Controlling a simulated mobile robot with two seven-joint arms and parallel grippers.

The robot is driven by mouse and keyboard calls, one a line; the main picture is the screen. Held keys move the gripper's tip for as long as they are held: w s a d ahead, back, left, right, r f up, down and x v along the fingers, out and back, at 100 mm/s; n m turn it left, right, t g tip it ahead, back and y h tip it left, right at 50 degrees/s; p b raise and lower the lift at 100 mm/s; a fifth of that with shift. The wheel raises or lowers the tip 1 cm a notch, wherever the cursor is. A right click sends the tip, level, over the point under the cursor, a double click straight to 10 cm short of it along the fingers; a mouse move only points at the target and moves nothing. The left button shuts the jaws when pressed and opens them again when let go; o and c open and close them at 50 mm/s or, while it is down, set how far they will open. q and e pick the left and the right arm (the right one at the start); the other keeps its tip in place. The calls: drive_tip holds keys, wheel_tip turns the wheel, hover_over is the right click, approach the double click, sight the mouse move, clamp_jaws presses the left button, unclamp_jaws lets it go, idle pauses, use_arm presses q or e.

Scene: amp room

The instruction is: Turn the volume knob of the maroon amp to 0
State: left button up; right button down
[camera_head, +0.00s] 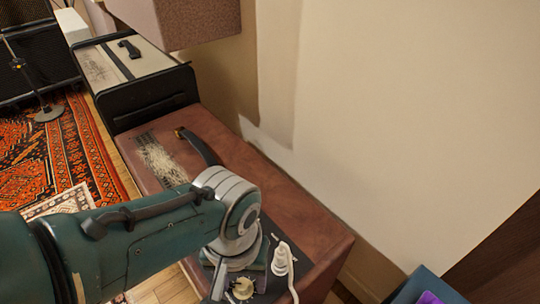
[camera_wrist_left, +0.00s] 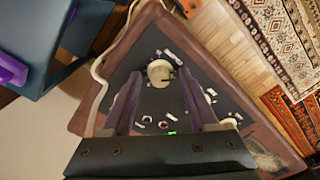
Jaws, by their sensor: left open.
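The maroon amp (camera_head: 262,180) stands along the wall with a worn patch on its top and a black handle. Its dark control panel (camera_wrist_left: 150,105) shows in the left wrist view. A large cream knob (camera_wrist_left: 160,73) sits on the panel, with smaller pale knobs (camera_wrist_left: 209,96) to its right. In the head view a cream knob (camera_head: 243,288) shows at the bottom, just below my wrist. My left gripper (camera_wrist_left: 159,80) is open over the panel, its fingers on either side of the large knob; contact cannot be told. My wrist hides much of the panel in the head view.
A white plug (camera_head: 282,260) with a cable stands up from the panel beside my wrist. A black-edged amp (camera_head: 150,110) stands behind, with a brown box (camera_head: 185,22) above. A microphone stand (camera_head: 47,112) and patterned rug (camera_head: 95,150) are at left. The wall (camera_head: 420,120) bounds the right.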

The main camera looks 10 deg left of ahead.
sight(242, 284)
use_arm(q)
wheel_tip(242, 284, up, 10)
drive_tip(key=p, duration=0.8)
drive_tip(key=shift+p, duration=0.35)
